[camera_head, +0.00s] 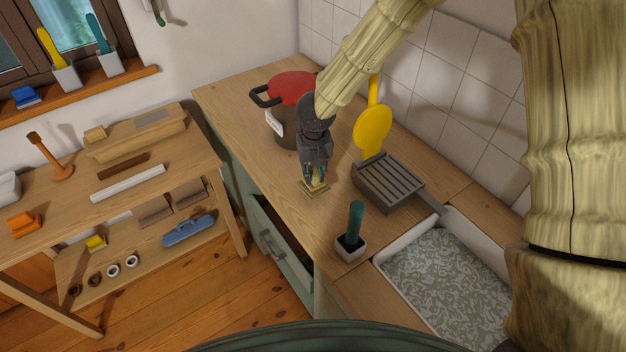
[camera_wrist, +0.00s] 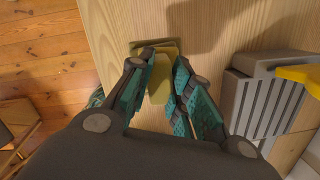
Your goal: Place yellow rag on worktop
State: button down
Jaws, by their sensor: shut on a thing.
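My gripper (camera_head: 315,175) points down over the wooden worktop (camera_head: 240,100), between the pot and the grey rack. It is shut on the yellow rag (camera_head: 314,189), a small folded piece that sticks out below the fingertips. In the wrist view the yellow rag (camera_wrist: 158,82) sits between the teal finger pads (camera_wrist: 162,92), with the worktop (camera_wrist: 215,22) below it. The rag is at or just above the surface; I cannot tell if it touches. Part of it is hidden by the fingers.
A pot with a red lid (camera_head: 292,86) stands behind my gripper. A grey slatted rack (camera_head: 385,182) with a yellow utensil (camera_head: 370,130) is to the right. A teal-handled brush in a holder (camera_head: 351,240) stands in front, near the sink (camera_head: 445,275). An open drawer (camera_head: 283,240) juts out below.

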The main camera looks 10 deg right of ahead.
aim_at(314, 179)
jog(key=shift+w+f, duration=0.15)
jog(key=shift+f, duration=0.15)
jog(key=shift+s+f+p, duration=0.35)
jog(key=shift+s+f, duration=0.3)
jog(key=shift+f, duration=0.35)
jog(key=shift+w+f, duration=0.4)
jog(key=shift+f, duration=0.3)
jog(key=shift+s+r, duration=0.1)
jog(key=shift+s, duration=0.15)
jog(key=c, duration=1.3)
grip_release()
jog(key=shift+w, duration=0.1)
notch_tip(314, 179, up, 12)
jog(key=s+b, duration=0.1)
jog(key=s, duration=0.1)
jog(key=shift+b, duration=0.4)
